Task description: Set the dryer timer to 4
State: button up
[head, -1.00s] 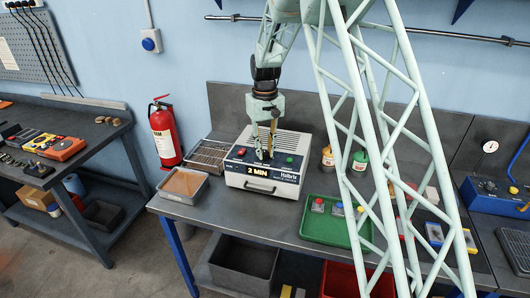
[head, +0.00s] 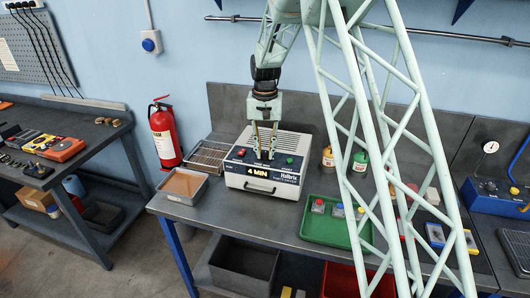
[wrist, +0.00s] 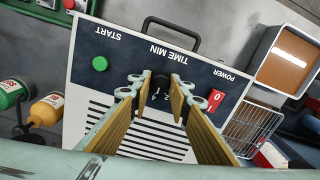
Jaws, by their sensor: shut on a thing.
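The dryer (head: 264,186) is a white box with a dark top panel, standing on the bench. Its front display (head: 264,191) reads "4 MIN". In the wrist view the timer knob (wrist: 159,86) is a dark round dial under the label "TIME MIN", with a "2" and a "4" printed near it. My gripper (head: 264,154) points down onto the panel, and it also shows in the wrist view (wrist: 160,84). Its fingers are on either side of the knob and shut on it. The green START button (wrist: 100,64) and the red POWER switch (wrist: 215,101) flank the knob.
A tray with brown contents (head: 165,195) and a wire rack (head: 192,153) lie left of the dryer. A green tray (head: 315,231) with small blocks lies to its right. Yellow and green bottles (head: 328,158) stand behind that tray. A fire extinguisher (head: 166,137) hangs at the wall.

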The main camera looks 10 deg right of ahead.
aim_at(265, 153)
jog(key=o, duration=0.9)
notch_tip(265, 153, up, 12)
dwell(0.7)
jog(key=shift+s+r, duration=0.1)
dwell(0.4)
